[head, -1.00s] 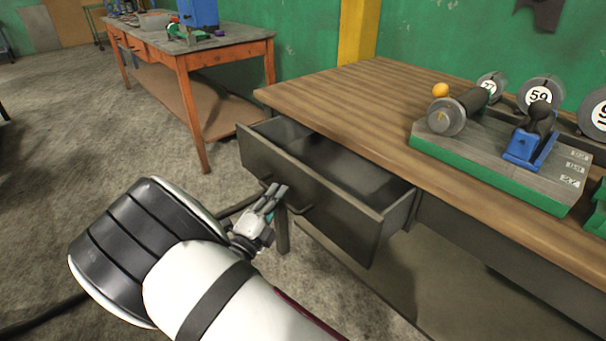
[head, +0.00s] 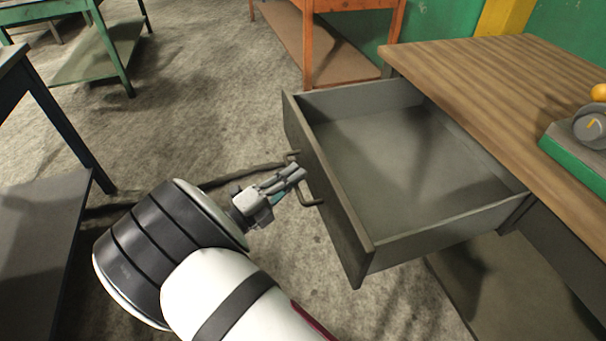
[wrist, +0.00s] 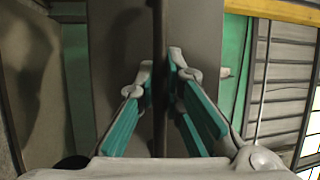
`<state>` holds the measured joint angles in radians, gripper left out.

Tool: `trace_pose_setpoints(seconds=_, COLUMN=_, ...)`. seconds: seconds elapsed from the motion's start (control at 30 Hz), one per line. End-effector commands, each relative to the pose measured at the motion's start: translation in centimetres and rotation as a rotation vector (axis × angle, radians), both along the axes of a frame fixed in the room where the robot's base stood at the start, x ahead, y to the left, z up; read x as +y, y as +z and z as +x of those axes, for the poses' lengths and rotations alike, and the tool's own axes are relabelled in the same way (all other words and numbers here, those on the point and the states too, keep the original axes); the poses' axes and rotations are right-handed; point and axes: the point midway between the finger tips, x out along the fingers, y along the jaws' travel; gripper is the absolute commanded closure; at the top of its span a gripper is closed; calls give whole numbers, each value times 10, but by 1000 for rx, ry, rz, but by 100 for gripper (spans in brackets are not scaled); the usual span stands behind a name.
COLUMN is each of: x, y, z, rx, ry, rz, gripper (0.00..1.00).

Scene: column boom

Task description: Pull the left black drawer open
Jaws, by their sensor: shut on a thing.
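The black drawer (head: 390,150) under the wooden-topped workbench (head: 500,75) is pulled far out, and its empty inside shows. Its bar handle (head: 308,190) is on the front panel (head: 325,195). My gripper (head: 297,172) is at the handle in the head view, with its fingers shut on it. In the wrist view, the fingertips (wrist: 160,75) are close together on either side of a thin dark bar in front of the grey panel. The exact contact is small and partly hidden by the fingers.
An orange bench (head: 350,30) is behind, a green table (head: 105,45) at far left and a dark table (head: 40,190) at near left. Open floor (head: 200,120) lies between them.

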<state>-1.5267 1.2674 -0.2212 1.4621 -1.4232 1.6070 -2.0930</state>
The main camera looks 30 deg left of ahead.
Motion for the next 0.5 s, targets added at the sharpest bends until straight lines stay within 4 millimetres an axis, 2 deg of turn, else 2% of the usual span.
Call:
trace_pose_setpoints(seconds=0.27, x=0, y=-2, z=-1, rx=5, ry=0, rz=-3, gripper=100)
trace_pose_setpoints(seconds=0.3, x=0, y=-2, z=-1, rx=5, ry=0, rz=-3, gripper=89)
trace_pose_setpoints(seconds=0.4, x=0, y=-2, z=-1, rx=5, ry=0, rz=-2, gripper=70)
trace_pose_setpoints(seconds=0.5, x=0, y=-1, z=0, rx=4, ry=0, rz=-1, gripper=70)
